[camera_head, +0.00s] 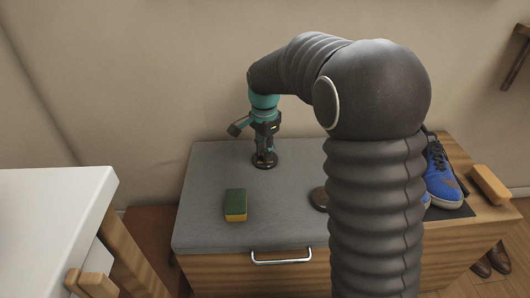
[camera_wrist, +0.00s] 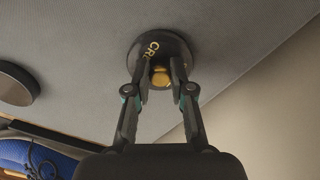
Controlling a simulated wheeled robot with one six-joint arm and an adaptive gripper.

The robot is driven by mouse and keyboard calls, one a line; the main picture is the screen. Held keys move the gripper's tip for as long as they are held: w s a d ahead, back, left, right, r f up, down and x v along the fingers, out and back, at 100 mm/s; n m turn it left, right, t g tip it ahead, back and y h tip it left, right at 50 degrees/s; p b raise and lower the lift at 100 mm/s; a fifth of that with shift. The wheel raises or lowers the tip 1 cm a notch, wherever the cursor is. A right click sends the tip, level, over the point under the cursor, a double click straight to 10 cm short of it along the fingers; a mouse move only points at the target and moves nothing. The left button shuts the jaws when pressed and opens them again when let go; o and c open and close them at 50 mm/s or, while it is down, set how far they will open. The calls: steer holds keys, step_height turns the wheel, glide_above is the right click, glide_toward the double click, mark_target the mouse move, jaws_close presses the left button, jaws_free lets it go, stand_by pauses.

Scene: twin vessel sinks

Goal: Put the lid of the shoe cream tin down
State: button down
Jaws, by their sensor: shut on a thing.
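The dark round lid (camera_head: 264,162) is at the back of the grey bench top, under my gripper (camera_head: 265,150). In the wrist view the lid (camera_wrist: 139,54) shows gold lettering, and a small gold part shows between the fingertips of my gripper (camera_wrist: 160,82). My gripper points down and is shut on the lid. I cannot tell whether the lid touches the surface or hangs just above it. A second dark round thing, which looks like the tin (camera_head: 318,199), sits to the right, partly behind my arm. It also shows at the left of the wrist view (camera_wrist: 14,84).
A green and yellow sponge (camera_head: 236,205) lies front left on the grey top (camera_head: 205,175). Blue shoes (camera_head: 440,180) stand on a dark mat at the right, beside a brush (camera_head: 490,185). A white counter (camera_head: 50,210) is at the left. Grey surface around the lid is clear.

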steer(key=shift+f, duration=0.2)
steer(key=c, duration=1)
jaws_free()
steer(key=shift+r, duration=0.1)
step_height(320, 180, up, 12)
steer(key=p, duration=0.2)
steer(key=s+d+r+n+t, duration=0.1)
steer(key=s+d+r+n, duration=0.1)
steer(key=s+d, duration=0.35)
steer(key=s+d+r+n+t, duration=0.2)
steer(key=s+r+n, duration=0.1)
steer(key=s, duration=0.5)
steer(key=s+d+f+n+t, duration=0.1)
steer(key=s+n, duration=0.1)
steer(key=s, duration=0.3)
steer(key=s+d+f+n, duration=0.2)
steer(key=s, duration=0.3)
steer(key=s+d+f+n+t, duration=0.1)
steer(key=s+f, duration=0.1)
steer(key=s, duration=0.3)
steer(key=shift+s+d+f+n+t, duration=0.15)
steer(key=shift+s+d+n+t, duration=0.15)
steer(key=shift+d+n, duration=0.1)
